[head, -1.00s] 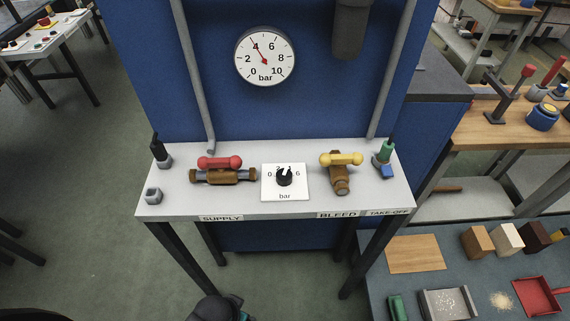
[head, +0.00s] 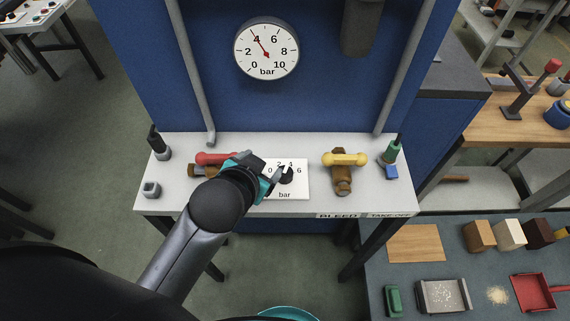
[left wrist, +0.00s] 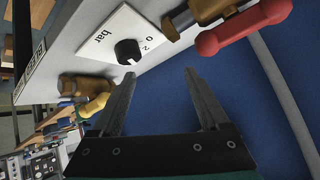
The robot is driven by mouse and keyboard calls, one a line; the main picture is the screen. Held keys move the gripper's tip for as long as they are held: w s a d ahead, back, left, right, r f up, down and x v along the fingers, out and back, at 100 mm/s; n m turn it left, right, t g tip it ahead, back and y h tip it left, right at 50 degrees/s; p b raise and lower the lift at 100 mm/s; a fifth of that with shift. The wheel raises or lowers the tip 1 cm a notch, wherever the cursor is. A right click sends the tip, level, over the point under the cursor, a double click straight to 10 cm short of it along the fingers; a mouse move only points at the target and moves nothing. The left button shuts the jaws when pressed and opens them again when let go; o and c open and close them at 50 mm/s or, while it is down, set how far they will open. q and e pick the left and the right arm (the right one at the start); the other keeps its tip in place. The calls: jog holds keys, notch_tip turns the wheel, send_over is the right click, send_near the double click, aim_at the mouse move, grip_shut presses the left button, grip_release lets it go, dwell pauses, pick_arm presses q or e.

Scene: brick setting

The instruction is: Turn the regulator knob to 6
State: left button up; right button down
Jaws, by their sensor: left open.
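The black regulator knob (head: 286,174) stands on a white plate (head: 296,191) marked 0, 2, 4, 6 and "bar", on the grey bench. My left gripper (head: 275,178) is open just left of the knob and covers part of the plate. In the left wrist view the knob (left wrist: 127,52) lies beyond the open fingertips (left wrist: 160,74), nearer the left finger, with nothing between the fingers. I cannot tell exactly which number the knob points to. The round gauge (head: 267,50) on the blue panel has its red needle near 4. My right gripper is not in view.
The red-handled supply valve (head: 208,158) is close left of the gripper, partly hidden by it. The yellow-handled bleed valve (head: 344,160) stands right of the plate. A green-topped take-off fitting (head: 392,150) is at the bench's right end. Grey pipes rise at both sides.

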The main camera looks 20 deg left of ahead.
pick_arm(q)
jog(key=w+d+r+m+t+h, duration=0.3)
jog(key=w+d+r+m+t, duration=0.15)
jog(key=r, duration=0.55)
jog(key=w+d+r+m+t+h, duration=0.2)
jog(key=w+d+r+m+t, duration=0.25)
jog(key=r, duration=0.55)
jog(key=s+d+r+m+g+h, duration=0.3)
jog(key=d+r+m+h, duration=0.25)
jog(key=m+h, duration=0.25)
jog(key=s+d+r+m+g+h, duration=0.25)
jog(key=d+r+m+h, duration=0.25)
jog(key=d+m+h, duration=0.25)
jog(key=s+d+f+m+g, duration=0.5)
jog(key=s+m+g, duration=0.1)
jog(key=m+g, duration=0.7)
jog(key=m+y, duration=0.5)
jog(key=y, duration=1.5)
send_over(285, 171)
notch_tip(285, 171, down, 16)
notch_tip(285, 171, down, 15)
jog(key=shift+r, duration=0.15)
